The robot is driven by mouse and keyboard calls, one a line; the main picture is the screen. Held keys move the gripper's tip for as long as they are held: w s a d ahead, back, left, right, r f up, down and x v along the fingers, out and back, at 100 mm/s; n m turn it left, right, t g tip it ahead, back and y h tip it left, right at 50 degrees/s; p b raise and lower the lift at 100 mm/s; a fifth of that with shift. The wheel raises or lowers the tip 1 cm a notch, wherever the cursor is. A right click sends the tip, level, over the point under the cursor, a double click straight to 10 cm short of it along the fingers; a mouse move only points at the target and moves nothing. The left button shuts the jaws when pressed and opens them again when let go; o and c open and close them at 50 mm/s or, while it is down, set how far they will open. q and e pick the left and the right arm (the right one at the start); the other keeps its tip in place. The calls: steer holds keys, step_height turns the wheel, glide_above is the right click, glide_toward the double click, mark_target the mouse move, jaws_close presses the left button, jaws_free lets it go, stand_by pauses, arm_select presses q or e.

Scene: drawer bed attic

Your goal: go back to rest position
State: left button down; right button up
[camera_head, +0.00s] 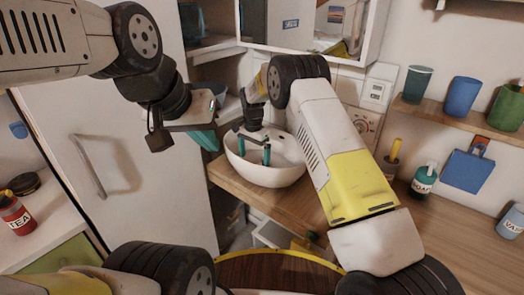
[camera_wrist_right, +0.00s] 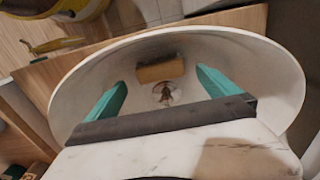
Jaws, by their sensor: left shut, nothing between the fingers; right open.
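My right gripper (camera_head: 254,150) is inside the white round basin (camera_head: 265,175), reaching in from above. It also shows in the right wrist view (camera_wrist_right: 160,78), with its two teal fingers spread wide and nothing between them. Beyond the fingertips, a sponge-like block (camera_wrist_right: 160,71), tan with a dark top, lies in the basin near the drain (camera_wrist_right: 167,93). My left gripper (camera_head: 205,137) is in the air left of the basin, in front of the white fridge-like door, shut and empty. Its fingers are seen from the side.
The basin stands on a wooden counter (camera_head: 285,205). An open wall cabinet (camera_head: 300,48) is above and behind. Cups line a shelf (camera_head: 450,112) at right, with a labelled teal bottle (camera_head: 423,181) below. A white door (camera_head: 120,150) with a handle fills the left.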

step_height(320, 180, up, 2)
steer(key=s+d+r+n+t+y, duration=0.1)
steer(key=s+d+r, duration=0.2)
steer(key=d+r, duration=0.35)
steer(key=s+d+r+n+t, duration=0.1)
steer(key=s+d+r, duration=0.25)
steer(key=r, duration=0.65)
steer(key=s+d+r+n+y, duration=0.1)
steer(key=s+d+r, duration=0.3)
steer(key=r, duration=0.4)
steer(key=s+d+r+n+t, duration=0.1)
steer(key=s+d+r, duration=0.2)
steer(key=s, duration=0.3)
steer(key=s+d+r+n+t, duration=0.1)
steer(key=s+d+r, duration=0.25)
steer(key=s, duration=0.25)
steer(key=s+d+f+n+t, duration=0.1)
steer(key=s+d, duration=0.1)
steer(key=s, duration=0.5)
steer(key=s+d+f+n+t, duration=0.1)
steer(key=s, duration=0.6)
steer(key=shift+s+d+f, duration=0.25)
steer(key=shift+d+f, duration=0.1)
steer(key=shift+f, duration=0.05)
